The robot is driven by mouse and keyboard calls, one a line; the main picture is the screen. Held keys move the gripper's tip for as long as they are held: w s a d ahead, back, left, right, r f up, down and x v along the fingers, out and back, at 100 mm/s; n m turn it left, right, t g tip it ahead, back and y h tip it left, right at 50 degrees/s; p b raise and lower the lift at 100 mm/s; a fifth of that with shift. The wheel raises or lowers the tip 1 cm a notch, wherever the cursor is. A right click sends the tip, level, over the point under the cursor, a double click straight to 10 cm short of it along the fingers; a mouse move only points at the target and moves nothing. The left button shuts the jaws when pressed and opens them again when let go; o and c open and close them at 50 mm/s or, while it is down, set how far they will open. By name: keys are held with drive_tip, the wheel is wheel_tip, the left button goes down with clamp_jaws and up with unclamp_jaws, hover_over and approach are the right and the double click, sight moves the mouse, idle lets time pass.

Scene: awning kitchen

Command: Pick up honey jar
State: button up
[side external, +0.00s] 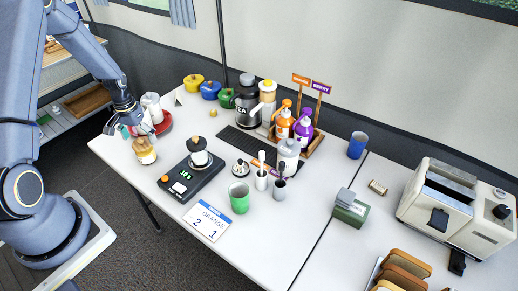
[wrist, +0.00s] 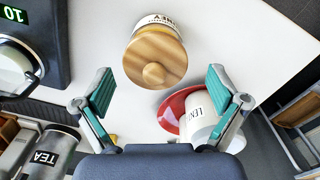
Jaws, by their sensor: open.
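The honey jar (side external: 145,152) stands upright near the left edge of the white table, with a round wooden lid and a pale label. In the wrist view the honey jar (wrist: 155,57) is seen from above, its knobbed lid foremost and part of its label showing behind. My gripper (side external: 124,130) is open and empty, above the table close to the jar. In the wrist view the teal pads of my gripper (wrist: 162,92) are wide apart. The jar lies a little beyond them, roughly centred, and looks untouched.
A red plate (wrist: 172,110) with a white labelled container (wrist: 203,115) lies close by the right finger in the wrist view. A black scale (side external: 178,188) with a jar on it stands right of the honey jar. The table edge is near; bare tabletop surrounds the jar.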

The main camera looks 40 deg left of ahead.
drive_tip(key=f, duration=0.4)
drive_tip(key=shift+d+f, duration=0.3)
drive_tip(key=shift+c, duration=0.3)
drive_tip(key=c, duration=1.5)
drive_tip(key=shift+r, duration=0.1)
drive_tip(key=shift+c, duration=0.3)
drive_tip(key=shift+r, duration=0.1)
